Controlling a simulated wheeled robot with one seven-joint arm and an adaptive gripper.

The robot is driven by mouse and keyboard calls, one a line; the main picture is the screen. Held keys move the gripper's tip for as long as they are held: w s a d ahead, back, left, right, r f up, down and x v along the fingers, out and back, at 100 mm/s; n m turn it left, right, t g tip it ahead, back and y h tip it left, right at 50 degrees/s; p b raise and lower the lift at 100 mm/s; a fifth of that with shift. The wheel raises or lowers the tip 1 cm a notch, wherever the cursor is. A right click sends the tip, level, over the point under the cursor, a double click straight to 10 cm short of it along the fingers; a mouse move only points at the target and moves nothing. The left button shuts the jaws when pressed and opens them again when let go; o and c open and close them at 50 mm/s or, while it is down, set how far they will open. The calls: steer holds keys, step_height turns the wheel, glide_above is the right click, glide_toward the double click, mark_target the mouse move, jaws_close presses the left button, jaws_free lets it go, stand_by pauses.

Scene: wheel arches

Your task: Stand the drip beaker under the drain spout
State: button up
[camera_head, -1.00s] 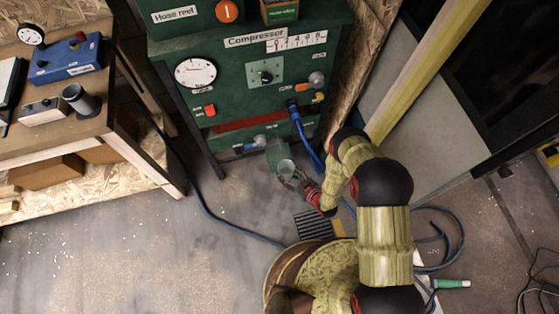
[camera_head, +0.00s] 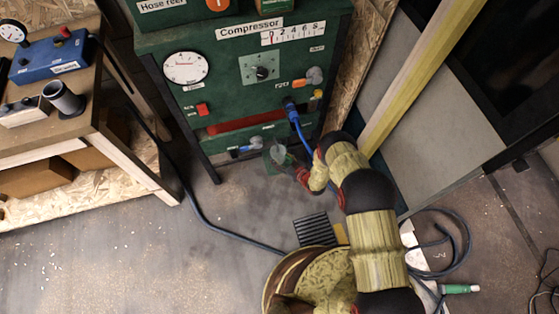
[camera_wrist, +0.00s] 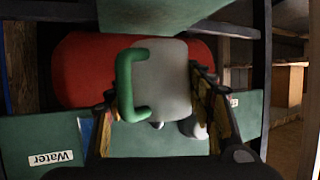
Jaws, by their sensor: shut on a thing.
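The drip beaker (camera_head: 278,155) is a small pale, see-through cup with a green handle. In the wrist view the beaker (camera_wrist: 165,82) sits between both fingers of my gripper (camera_wrist: 158,100), which is shut on it, with the handle to the left. In the head view my gripper (camera_head: 297,173) holds it low before the compressor's bottom panel. A grey fitting (camera_head: 257,142), perhaps the drain spout, shows on that panel just above and left of the beaker. I cannot tell whether the beaker is directly under it or touches the floor.
The green compressor (camera_head: 230,95) stands behind the beaker. A blue hose (camera_head: 298,128) hangs close to the right of the beaker. A red tank (camera_wrist: 80,70) lies beyond it in the wrist view. A workbench (camera_head: 45,140) stands at left; floor between is mostly clear.

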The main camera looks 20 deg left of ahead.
mark_target(283, 162)
steer(key=shift+w+a+f+b, duration=0.15)
steer(key=shift+f+b, duration=0.25)
steer(key=shift+f, duration=0.55)
steer(key=shift+w+f+b, duration=0.15)
steer(key=shift+f+b, duration=0.25)
steer(key=shift+f, duration=0.55)
steer(key=shift+f, duration=0.15)
steer(key=shift+c, duration=0.2)
steer(key=o, duration=1.2)
steer(key=shift+s+r, duration=0.1)
steer(key=shift+r, duration=0.15)
steer(key=p+v, duration=0.4)
steer(key=v, duration=0.8)
steer(key=shift+f, duration=0.2)
